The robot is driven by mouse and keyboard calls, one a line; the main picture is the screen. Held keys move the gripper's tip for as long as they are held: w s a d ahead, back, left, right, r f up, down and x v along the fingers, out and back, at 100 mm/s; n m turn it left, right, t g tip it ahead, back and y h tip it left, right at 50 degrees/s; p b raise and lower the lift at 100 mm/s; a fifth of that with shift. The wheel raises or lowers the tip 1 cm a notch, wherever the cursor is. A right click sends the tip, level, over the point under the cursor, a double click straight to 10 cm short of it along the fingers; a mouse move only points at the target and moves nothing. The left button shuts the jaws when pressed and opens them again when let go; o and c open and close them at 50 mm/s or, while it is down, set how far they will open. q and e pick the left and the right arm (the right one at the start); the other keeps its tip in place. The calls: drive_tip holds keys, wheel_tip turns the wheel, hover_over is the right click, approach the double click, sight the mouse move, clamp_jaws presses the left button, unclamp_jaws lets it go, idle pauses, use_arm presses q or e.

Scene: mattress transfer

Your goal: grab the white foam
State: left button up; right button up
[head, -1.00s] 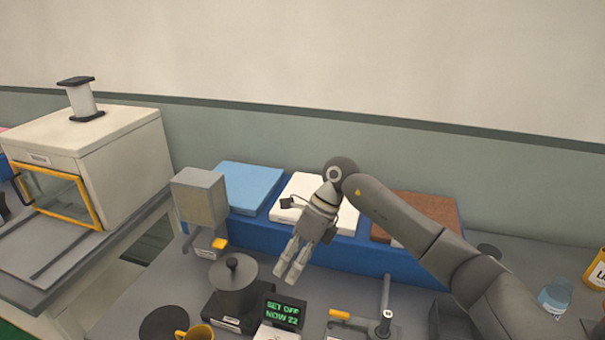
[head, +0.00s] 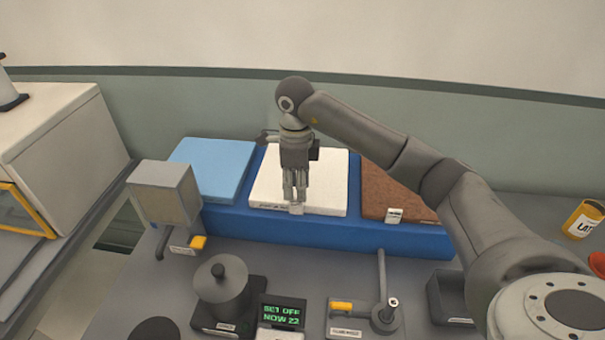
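The white foam (head: 328,181) is a flat white slab lying on the blue stand (head: 300,232), between a blue slab and a brown one. My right gripper (head: 295,196) points down in front of the foam, over its front part near a small label at the front edge. Its fingers look close together, but the gap between them is too small to judge. I cannot tell whether the fingers touch the foam. The gripper hides part of the foam's middle. My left gripper is not in view.
A blue slab (head: 212,168) lies left of the foam and a brown slab (head: 393,190) right of it. A grey box device (head: 165,194), a pot-like device (head: 221,277), a green display (head: 283,311) and a lever device (head: 362,317) stand in front. A wall rises behind.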

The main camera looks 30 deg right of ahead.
wheel_tip(320, 180, down, 2)
drive_tip(key=shift+w+f+p, duration=0.15)
drive_tip(key=shift+f+p, duration=0.1)
drive_tip(key=shift+p, duration=0.85)
wheel_tip(320, 180, down, 2)
drive_tip(key=shift+f+p, duration=0.2)
drive_tip(key=shift+p, duration=0.1)
drive_tip(key=shift+w, duration=0.1)
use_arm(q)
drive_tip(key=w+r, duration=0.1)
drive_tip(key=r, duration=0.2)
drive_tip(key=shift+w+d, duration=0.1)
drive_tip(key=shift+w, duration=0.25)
use_arm(e)
clamp_jaws()
